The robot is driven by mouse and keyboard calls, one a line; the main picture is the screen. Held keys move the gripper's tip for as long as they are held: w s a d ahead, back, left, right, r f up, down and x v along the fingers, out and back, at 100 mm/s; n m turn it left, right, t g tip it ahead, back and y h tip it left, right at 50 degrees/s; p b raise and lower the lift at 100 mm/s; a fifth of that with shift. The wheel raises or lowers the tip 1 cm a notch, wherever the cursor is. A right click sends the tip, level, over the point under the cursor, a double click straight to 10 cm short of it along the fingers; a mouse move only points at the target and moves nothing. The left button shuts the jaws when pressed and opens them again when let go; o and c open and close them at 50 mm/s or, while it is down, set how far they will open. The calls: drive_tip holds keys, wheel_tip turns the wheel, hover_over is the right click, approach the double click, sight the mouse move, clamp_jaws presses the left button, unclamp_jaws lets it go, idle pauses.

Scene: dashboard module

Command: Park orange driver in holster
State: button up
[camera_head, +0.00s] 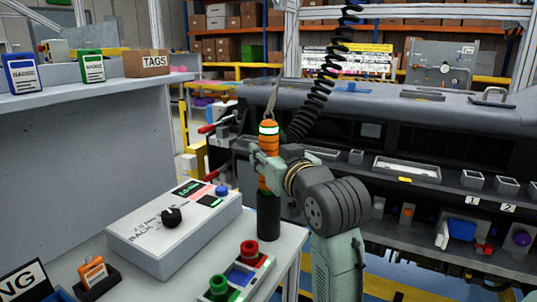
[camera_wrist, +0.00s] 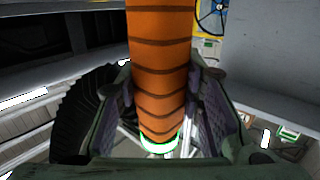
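The orange driver (camera_head: 267,152) stands upright in the head view, with dark bands and a white ring near its top. A black coiled cord (camera_head: 316,88) hangs close by it. My gripper (camera_head: 266,168) is shut around the driver's middle. In the wrist view the driver (camera_wrist: 161,70) runs between the two finger pads, and the coil shows at the left. The black cylindrical holster (camera_head: 268,217) stands at the right edge of the bench. The driver's lower end meets the holster's mouth in the picture; how deep it sits inside I cannot tell.
A grey control box (camera_head: 175,228) with a black knob stands left of the holster. A button panel (camera_head: 241,277) with red and green buttons lies in front. An orange item in a black stand (camera_head: 95,276) is at lower left. The dashboard module (camera_head: 430,130) fills the right.

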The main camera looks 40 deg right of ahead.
drive_tip(key=o, duration=0.6)
drive_tip(key=shift+c, duration=0.2)
drive_tip(key=shift+s, duration=0.1)
drive_tip(key=f+v, duration=0.1)
drive_tip(key=v, duration=1)
drive_tip(key=shift+s+a+r, duration=0.2)
drive_tip(key=shift+s+r, duration=0.2)
drive_tip(key=shift+r, duration=0.1)
